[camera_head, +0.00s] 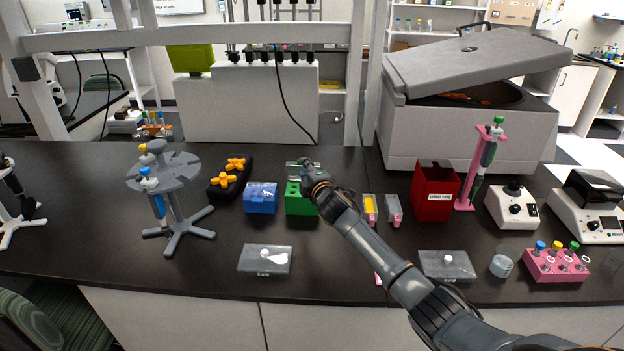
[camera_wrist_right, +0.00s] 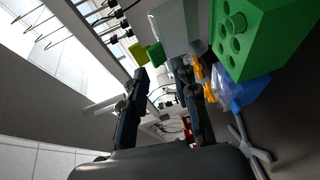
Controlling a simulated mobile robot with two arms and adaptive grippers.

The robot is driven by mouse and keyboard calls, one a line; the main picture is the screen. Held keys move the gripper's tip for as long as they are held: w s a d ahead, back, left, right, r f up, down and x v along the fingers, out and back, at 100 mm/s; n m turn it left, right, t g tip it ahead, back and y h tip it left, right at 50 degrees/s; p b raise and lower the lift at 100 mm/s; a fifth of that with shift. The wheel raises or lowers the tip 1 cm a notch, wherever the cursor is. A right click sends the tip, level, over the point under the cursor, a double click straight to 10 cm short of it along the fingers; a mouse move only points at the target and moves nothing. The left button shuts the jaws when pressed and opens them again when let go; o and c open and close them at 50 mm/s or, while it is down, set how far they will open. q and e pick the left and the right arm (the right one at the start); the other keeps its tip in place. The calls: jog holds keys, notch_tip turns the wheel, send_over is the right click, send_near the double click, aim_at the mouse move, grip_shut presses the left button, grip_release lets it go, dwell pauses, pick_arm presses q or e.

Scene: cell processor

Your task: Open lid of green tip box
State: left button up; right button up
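The green tip box (camera_head: 300,203) stands on the dark bench, right of a blue box. A clear greyish lid-like piece (camera_head: 294,166) shows above its back edge, partly hidden by my right gripper (camera_head: 310,176). Its exact angle is hard to tell. In the right wrist view the green box (camera_wrist_right: 262,38) is at the upper right, with round holes in its top uncovered. My right gripper (camera_wrist_right: 165,105) has its two fingers apart, with background between them. It is by the upper right of the box; contact cannot be told. My left gripper is not in view.
The blue box (camera_head: 261,198) stands close on the left, beside a black rack with orange pieces (camera_head: 229,177). A grey pipette carousel (camera_head: 166,175) is farther left. A red bin (camera_head: 434,192) and a large centrifuge (camera_head: 460,130) are at right. Clear bench lies in front of the green box.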

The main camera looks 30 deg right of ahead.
jog(key=s+a+r, duration=0.1)
jog(key=s+a, duration=0.1)
jog(key=s, duration=0.8)
jog(key=shift+s, duration=0.35)
jog(key=shift+r, duration=0.1)
